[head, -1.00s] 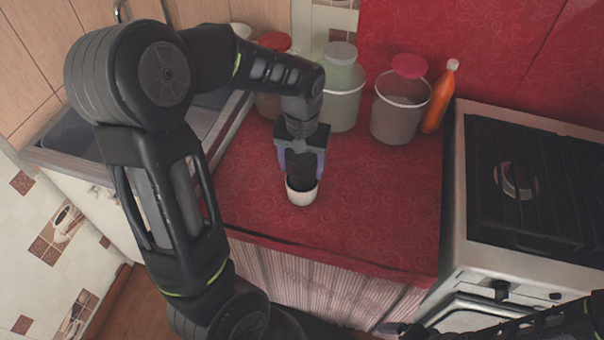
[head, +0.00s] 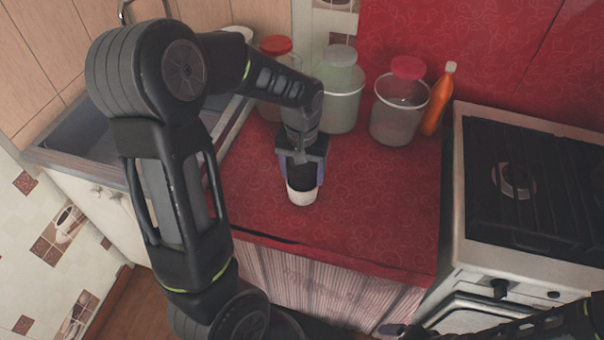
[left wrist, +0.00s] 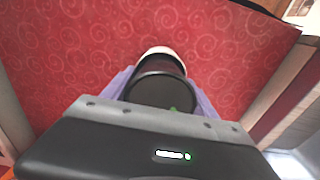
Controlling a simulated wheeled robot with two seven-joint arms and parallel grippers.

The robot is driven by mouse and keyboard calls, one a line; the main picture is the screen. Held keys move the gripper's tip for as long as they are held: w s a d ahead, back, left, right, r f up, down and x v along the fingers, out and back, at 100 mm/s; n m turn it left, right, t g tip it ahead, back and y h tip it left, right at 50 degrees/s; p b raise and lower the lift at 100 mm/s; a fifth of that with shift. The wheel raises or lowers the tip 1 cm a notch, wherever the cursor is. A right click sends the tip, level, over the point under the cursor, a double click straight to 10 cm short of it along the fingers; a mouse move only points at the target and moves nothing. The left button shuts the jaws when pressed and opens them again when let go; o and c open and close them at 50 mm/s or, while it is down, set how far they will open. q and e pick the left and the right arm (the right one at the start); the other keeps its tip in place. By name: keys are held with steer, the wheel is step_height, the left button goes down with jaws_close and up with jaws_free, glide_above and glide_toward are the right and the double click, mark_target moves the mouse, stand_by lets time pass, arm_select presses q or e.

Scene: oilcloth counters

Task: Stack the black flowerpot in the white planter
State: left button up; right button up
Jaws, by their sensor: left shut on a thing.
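The black flowerpot (head: 300,176) is upright between the fingers of my left gripper (head: 301,182), which is shut on it. The white planter (head: 301,197) stands on the red counter directly below, and the pot's lower part is at or inside its opening. How deep the pot sits is hidden. In the left wrist view, the flowerpot's dark round top (left wrist: 160,92) lies between the lilac fingers, and a pale edge of the white planter (left wrist: 162,51) shows beyond it. The right gripper cannot be made out; part of my right arm shows at the lower right.
A stove (head: 520,190) is on the right, a sink (head: 85,135) on the left. The red oilcloth (head: 385,200) is clear right of the planter.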

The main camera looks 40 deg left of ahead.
mark_target(300, 183)
arm_select(q)
steer(key=shift+s+d+f, duration=0.1)
steer(key=shift+s+f, duration=0.3)
steer(key=shift+f, duration=0.3)
steer(key=shift+s+f, duration=0.35)
steer(key=shift+f, duration=0.3)
steer(key=o, duration=1.8)
steer(key=shift+w+r+p, duration=0.2)
steer(key=shift+r+p, duration=0.2)
steer(key=shift+r, duration=0.3)
steer(key=shift+w+r+b, duration=0.2)
steer(key=shift+w+b, duration=0.1)
steer(key=shift+w, duration=0.05)
steer(key=r, duration=1)
steer(key=shift+w+r, duration=0.15)
steer(key=shift+w, duration=0.15)
steer(key=shift+s+r, duration=0.1)
steer(key=shift+r, duration=0.55)
